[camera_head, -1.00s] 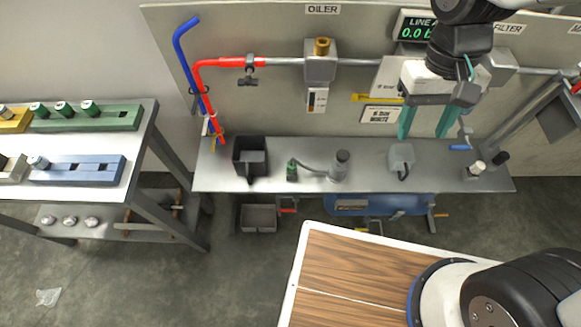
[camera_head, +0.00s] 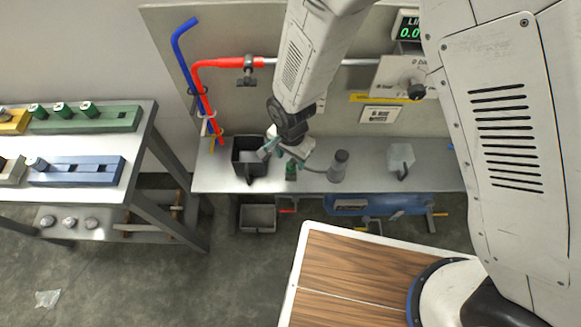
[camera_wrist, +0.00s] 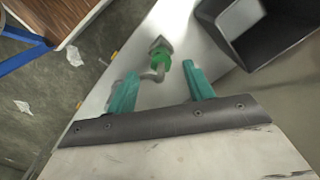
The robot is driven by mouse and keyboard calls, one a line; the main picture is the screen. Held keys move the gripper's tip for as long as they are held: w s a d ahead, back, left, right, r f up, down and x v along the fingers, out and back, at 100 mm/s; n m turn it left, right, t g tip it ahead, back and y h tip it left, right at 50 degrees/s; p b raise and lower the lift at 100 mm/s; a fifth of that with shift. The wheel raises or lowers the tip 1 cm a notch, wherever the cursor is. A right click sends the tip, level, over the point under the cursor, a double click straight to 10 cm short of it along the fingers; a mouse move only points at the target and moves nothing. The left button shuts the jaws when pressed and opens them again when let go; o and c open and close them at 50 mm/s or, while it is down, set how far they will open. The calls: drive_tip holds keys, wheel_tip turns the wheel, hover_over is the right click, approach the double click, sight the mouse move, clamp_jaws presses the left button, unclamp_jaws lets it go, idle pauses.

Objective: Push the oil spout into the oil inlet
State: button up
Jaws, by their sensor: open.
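The oil can (camera_head: 338,167) is a grey cylinder standing on the bench. Its thin curved spout ends at a green piece (camera_head: 291,171), partly behind my gripper. In the wrist view the green piece (camera_wrist: 160,57) shows just beyond the fingertips, with a grey curved tube below it. My gripper (camera_head: 271,150) is open, its teal fingers low over the bench near the black bin. In the wrist view its fingertips (camera_wrist: 160,72) are spread on either side of the tube, and I see no grip on it. The oil inlet is not visible; my arm covers the wall under the oiler label.
A black open bin (camera_head: 249,160) stands left of the green piece, close to my fingers. A grey block (camera_head: 401,157) sits to the right on the bench (camera_head: 225,180). Red pipe (camera_head: 225,63) and blue pipe (camera_head: 187,60) run along the wall. A parts table (camera_head: 90,190) is at left.

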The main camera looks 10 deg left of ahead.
sight(291, 165)
wheel_tip(291, 165, down, 6)
drive_tip(key=shift+w+f, duration=0.1)
drive_tip(key=shift+f, duration=0.05)
drive_tip(key=shift+c, duration=0.3)
drive_tip(key=c, duration=1)
